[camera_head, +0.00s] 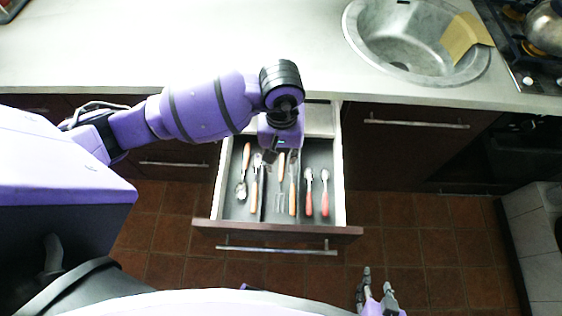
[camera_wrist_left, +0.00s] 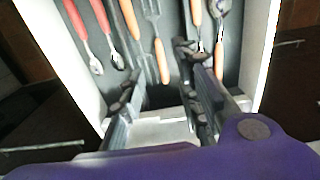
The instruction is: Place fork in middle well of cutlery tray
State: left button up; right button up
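The fork (camera_head: 280,197) lies in the open drawer, tines toward the drawer front and orange handle toward the back. In the left wrist view the fork's orange handle (camera_wrist_left: 160,62) shows between the fingers. My left gripper (camera_head: 277,157) is over the back half of the drawer, above the fork handle. In the left wrist view its fingers (camera_wrist_left: 160,90) are apart, with nothing clearly held between them.
Two red-handled spoons (camera_head: 317,195) lie right of the fork; several orange-handled pieces lie beside it, with a spoon (camera_head: 241,190) at the left. The drawer front (camera_head: 280,229) sticks out below the counter (camera_head: 180,40). A sink (camera_head: 405,45) and stove are at right.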

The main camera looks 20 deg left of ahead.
pick_arm(q)
jog(key=shift+r, duration=1.6)
